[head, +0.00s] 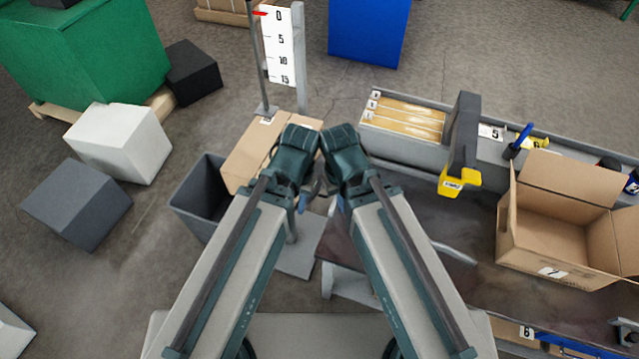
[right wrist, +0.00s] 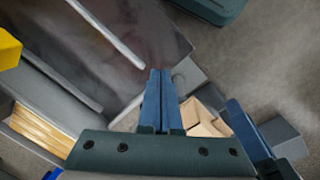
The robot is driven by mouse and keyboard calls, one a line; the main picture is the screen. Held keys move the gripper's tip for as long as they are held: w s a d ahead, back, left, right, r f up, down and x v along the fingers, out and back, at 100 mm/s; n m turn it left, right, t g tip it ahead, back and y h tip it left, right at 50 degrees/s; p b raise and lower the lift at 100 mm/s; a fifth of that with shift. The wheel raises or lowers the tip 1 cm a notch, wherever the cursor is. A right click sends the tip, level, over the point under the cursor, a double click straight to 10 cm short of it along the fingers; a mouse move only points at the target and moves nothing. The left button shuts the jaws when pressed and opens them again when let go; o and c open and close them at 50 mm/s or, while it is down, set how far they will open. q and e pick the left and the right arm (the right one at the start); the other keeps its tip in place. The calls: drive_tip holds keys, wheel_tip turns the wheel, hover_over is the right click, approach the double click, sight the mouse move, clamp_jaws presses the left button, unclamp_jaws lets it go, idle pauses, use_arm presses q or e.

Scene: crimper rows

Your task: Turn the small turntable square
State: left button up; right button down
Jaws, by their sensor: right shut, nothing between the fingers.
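I cannot make out the small turntable for certain. A light grey flat plate (head: 302,258) shows low between my arms and the dark table, partly hidden by my left arm. A grey square surface (right wrist: 187,76) also shows beyond the fingers in the right wrist view. My right gripper (head: 340,203) hangs at centre, mostly hidden by its own wrist. In the right wrist view its blue fingers (right wrist: 160,88) are together and empty. My left gripper (head: 303,203) is close beside it, and its jaws are too hidden to judge.
The dark tabletop (head: 480,235) carries an open cardboard box (head: 555,235) at right. Behind it are a grey bin of cartons (head: 415,140) and a yellow-ended post (head: 458,181). A grey open bin (head: 192,208) and a numbered scale board (head: 281,45) stand left and behind.

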drive_tip(key=c, duration=1.4)
unclamp_jaws()
drive_tip(key=shift+w, duration=0.1)
drive_tip(key=shift+o, duration=1.2)
drive_tip(key=w+a+f+m+b, duration=0.1)
drive_tip(key=w+f+m+b, duration=0.2)
drive_tip(key=w+f+b, duration=0.3)
drive_tip(key=w, duration=0.4)
drive_tip(key=shift+a, duration=0.4)
drive_tip(key=w+f+m+y+b, duration=0.1)
drive_tip(key=w+f+m+b, duration=0.4)
drive_tip(key=w, duration=0.6)
drive_tip(key=shift+w+a+f, duration=0.15)
drive_tip(key=shift+w, duration=0.15)
drive_tip(key=shift+f, duration=0.1)
wheel_tip(320, 180, down, 14)
drive_tip(key=b, duration=1.4)
drive_tip(key=shift+r, duration=0.2)
